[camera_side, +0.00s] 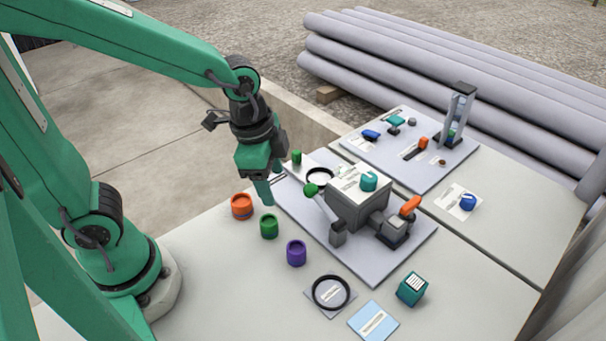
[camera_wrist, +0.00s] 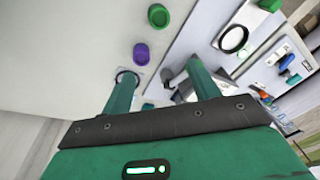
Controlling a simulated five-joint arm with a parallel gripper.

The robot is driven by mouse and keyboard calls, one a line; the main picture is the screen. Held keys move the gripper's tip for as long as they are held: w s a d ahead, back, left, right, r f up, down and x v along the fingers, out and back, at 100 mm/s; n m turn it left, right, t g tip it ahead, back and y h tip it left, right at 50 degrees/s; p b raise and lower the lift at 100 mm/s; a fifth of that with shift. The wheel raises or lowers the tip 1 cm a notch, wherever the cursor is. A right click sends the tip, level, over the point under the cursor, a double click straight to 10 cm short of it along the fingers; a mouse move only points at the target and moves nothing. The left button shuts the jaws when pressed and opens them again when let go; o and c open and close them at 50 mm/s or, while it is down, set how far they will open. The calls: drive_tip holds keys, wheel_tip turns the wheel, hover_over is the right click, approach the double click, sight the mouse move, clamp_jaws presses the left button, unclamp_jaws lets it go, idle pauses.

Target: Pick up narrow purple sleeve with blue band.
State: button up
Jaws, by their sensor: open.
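The purple sleeve (camera_side: 296,252) stands upright on the pale table, in front of the grey board. It also shows in the wrist view (camera_wrist: 141,54), above and between my fingertips. I cannot make out a blue band on it. My gripper (camera_side: 265,190) is open and empty, pointing down, high over the table and apart from the sleeve. In the side view it is up and to the left of the sleeve. In the wrist view both fingers of my gripper (camera_wrist: 161,66) are spread with nothing between them.
A green sleeve (camera_side: 269,226) and a banded orange sleeve (camera_side: 241,206) stand in a row with the purple one. The grey board (camera_side: 390,270) carries a grey housing (camera_side: 357,205). A black ring (camera_side: 331,292), blue card (camera_side: 373,321) and teal block (camera_side: 412,289) lie nearer the front.

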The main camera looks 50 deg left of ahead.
sight(296, 246)
drive_tip(key=d+f+m, duration=0.2)
drive_tip(key=d+f+m+g, duration=0.1)
drive_tip(key=f+m, duration=0.1)
drive_tip(key=f, duration=0.1)
drive_tip(key=d+f+m+g, duration=0.1)
drive_tip(key=d+f, duration=0.1)
drive_tip(key=shift+w+d+f+m+y, duration=0.15)
drive_tip(key=shift+d+f+m+y, duration=0.15)
drive_tip(key=shift+d+m, duration=0.1)
drive_tip(key=shift+f, duration=1.25)
drive_tip(key=shift+f, duration=0.15)
drive_tip(key=shift+w+d+f, duration=0.1)
drive_tip(key=shift+d+f, duration=0.05)
drive_tip(key=shift+f, duration=2.3)
drive_tip(key=c, duration=1.1)
